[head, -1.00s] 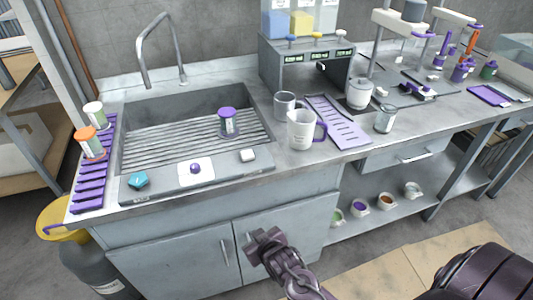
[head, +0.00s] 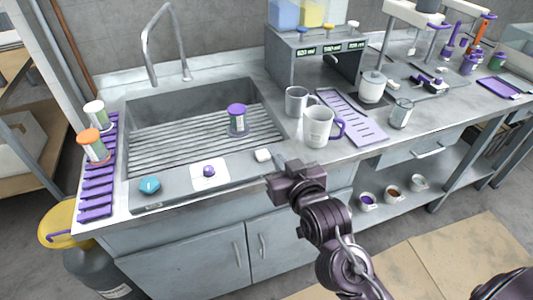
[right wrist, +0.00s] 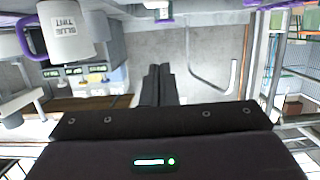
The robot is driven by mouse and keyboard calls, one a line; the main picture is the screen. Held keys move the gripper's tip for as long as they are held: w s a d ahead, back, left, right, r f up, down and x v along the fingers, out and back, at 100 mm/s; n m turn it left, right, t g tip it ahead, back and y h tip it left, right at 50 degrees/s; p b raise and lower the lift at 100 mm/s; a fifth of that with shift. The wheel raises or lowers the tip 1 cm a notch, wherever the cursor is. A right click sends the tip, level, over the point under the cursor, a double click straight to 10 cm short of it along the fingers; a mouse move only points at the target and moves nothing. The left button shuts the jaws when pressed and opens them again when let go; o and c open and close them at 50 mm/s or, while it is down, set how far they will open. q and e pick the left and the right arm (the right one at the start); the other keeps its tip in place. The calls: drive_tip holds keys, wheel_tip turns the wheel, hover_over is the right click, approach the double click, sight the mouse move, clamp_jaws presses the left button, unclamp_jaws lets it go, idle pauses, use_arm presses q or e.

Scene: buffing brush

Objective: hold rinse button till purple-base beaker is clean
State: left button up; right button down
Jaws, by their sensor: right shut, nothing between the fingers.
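The purple-base beaker (head: 237,121) stands upside down on the ribbed sink grate, its purple base up. Whether its glass is dirty is too small to tell. The sink's front panel carries a round purple button (head: 209,171) on a white plate, a teal knob (head: 149,185) and a small white block (head: 263,155). Which one is the rinse button is not readable; the purple one is the most button-like. My right gripper (head: 280,162) is shut and empty, near the panel's right end, right of the purple button. Its closed fingers (right wrist: 158,86) show in the right wrist view. My left gripper is out of view.
A white mug (head: 318,126) with a purple handle and a grey cup (head: 297,101) stand right of the sink by a purple slotted tray (head: 352,117). The faucet (head: 165,45) arches behind the sink. A purple rack (head: 98,180) holding two containers lies at left.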

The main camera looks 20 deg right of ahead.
drive_tip(key=p, duration=0.2)
hover_over(266, 164)
drive_tip(key=shift+w+f, duration=0.25)
drive_tip(key=shift+f, duration=0.85)
wheel_tip(266, 164, down, 3)
drive_tip(key=shift+s, duration=0.15)
drive_tip(key=shift+s+f+p, duration=0.1)
drive_tip(key=shift+f+p, duration=0.25)
drive_tip(key=shift+f, duration=0.25)
